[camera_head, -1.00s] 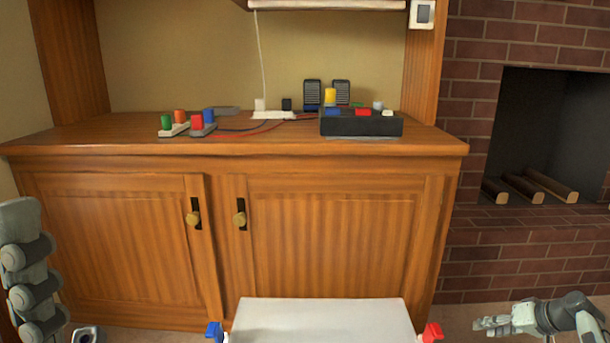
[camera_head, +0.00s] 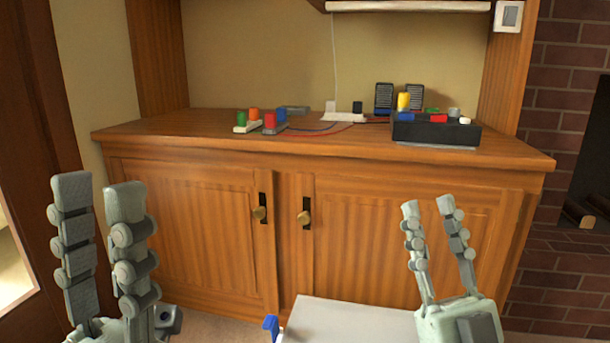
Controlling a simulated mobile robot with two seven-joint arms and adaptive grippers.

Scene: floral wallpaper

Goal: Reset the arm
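My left gripper (camera_head: 97,200) is at the lower left, fingers pointing up, with a gap between its two fingers and nothing in it. My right gripper (camera_head: 428,207) is at the lower right in front of the cabinet door, fingers pointing up and spread apart. It is also empty. Both grippers are in front of the wooden cabinet, below its top or at about that level in the picture, and neither appears to touch anything.
The wooden cabinet (camera_head: 190,210) holds a black box (camera_head: 435,132) with coloured blocks, several coloured pegs on small bases (camera_head: 268,129), a white power strip (camera_head: 343,117) and two dark speakers (camera_head: 384,97). A white surface (camera_head: 345,322) is at the bottom. A brick wall (camera_head: 555,130) is at right.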

